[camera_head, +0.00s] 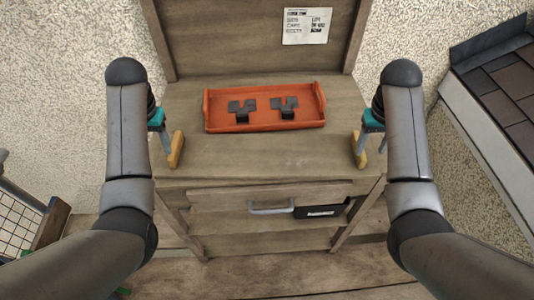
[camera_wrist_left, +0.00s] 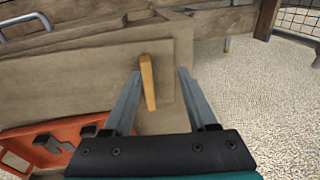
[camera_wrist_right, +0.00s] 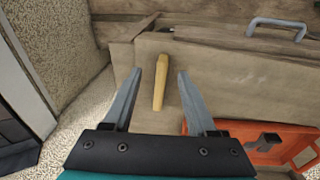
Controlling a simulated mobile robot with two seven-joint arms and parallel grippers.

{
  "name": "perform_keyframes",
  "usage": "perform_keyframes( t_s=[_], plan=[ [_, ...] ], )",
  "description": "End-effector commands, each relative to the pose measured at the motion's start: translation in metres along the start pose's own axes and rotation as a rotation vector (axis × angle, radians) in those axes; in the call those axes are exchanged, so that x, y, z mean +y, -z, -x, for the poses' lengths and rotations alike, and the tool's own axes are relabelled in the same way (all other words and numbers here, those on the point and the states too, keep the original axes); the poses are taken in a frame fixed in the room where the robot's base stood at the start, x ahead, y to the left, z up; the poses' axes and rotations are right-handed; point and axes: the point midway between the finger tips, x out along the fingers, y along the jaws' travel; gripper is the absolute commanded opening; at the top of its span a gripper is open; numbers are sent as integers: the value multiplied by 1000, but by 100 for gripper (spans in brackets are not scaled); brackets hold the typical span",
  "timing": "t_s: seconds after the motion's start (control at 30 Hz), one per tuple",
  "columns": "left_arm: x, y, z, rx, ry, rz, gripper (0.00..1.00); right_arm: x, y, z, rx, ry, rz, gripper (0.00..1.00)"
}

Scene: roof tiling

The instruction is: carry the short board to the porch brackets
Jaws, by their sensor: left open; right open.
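Two small yellow wooden pieces sit near the left (camera_head: 176,150) and right (camera_head: 360,150) ends of a wooden bench top (camera_head: 270,160). I cannot identify the porch brackets.
An orange tray (camera_head: 222,125) with two dark metal parts (camera_head: 242,108) (camera_head: 284,106) lies between the arms. A drawer with a grey handle (camera_head: 270,209) and a black labelled item (camera_head: 320,212) are below. A tiled slope (camera_head: 505,105) is at right, a mesh rack (camera_head: 18,215) at left.

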Motion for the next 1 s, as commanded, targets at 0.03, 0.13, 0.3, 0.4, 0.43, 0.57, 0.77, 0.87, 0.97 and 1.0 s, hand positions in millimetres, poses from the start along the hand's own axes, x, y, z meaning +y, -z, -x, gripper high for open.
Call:
perform_keyframes(
  t_s=[0.03, 0.13, 0.3, 0.4, 0.43, 0.57, 0.77, 0.87, 0.97, 1.0],
  plan=[
    [0, 15, 13, -8, -19, 4, 57, 3, 15, 13, -7, 13, -8, 57],
    [0, 35, 34, -33, -53, 0, 57, 8, 35, 35, -31, 39, -16, 57],
    [4, 56, 64, -64, -103, -16, 57, 10, 56, 65, -62, 77, -19, 57],
    [6, 62, 75, -74, -117, -23, 57, 11, 61, 75, -72, 90, -18, 57],
    [6, 62, 76, -76, -120, -25, 57, 11, 62, 77, -73, 93, -18, 57],
    [7, 64, 79, -79, -125, -27, 57, 11, 63, 79, -77, 97, -17, 57],
    [7, 64, 79, -78, -124, -27, 57, 11, 63, 79, -76, 96, -18, 57],
    [7, 63, 76, -79, -124, -27, 57, 10, 63, 76, -77, 96, -18, 57],
    [8, 62, 67, -81, -124, -27, 57, 10, 62, 68, -78, 96, -18, 57],
    [9, 61, 62, -82, -125, -27, 57, 9, 61, 63, -79, 97, -18, 57]
  ],
)
